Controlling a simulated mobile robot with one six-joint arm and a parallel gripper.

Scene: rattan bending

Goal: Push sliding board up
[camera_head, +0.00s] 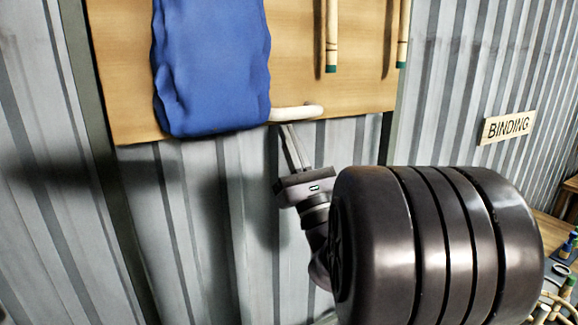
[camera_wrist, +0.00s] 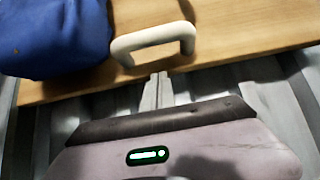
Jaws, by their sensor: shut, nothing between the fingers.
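The wooden sliding board (camera_head: 200,130) is upright against the corrugated wall, and its lower edge crosses the upper half of the head view. A pale handle (camera_head: 298,113) sticks out near its lower edge; it also shows in the wrist view (camera_wrist: 152,38) as a white loop. My gripper (camera_head: 289,130) is shut and empty, its fingertips pointing up just below the handle. In the wrist view, the fingertips (camera_wrist: 158,76) lie under the handle near the board's lower edge (camera_wrist: 225,57). I cannot tell whether they touch the board or handle.
A blue cloth (camera_head: 210,65) hangs over the board left of the handle, also in the wrist view (camera_wrist: 55,38). Green-tipped rattan poles (camera_head: 332,40) hang at upper right. A "BINDING" sign (camera_head: 508,126) is on the right wall. A cluttered table (camera_head: 548,230) stands at lower right.

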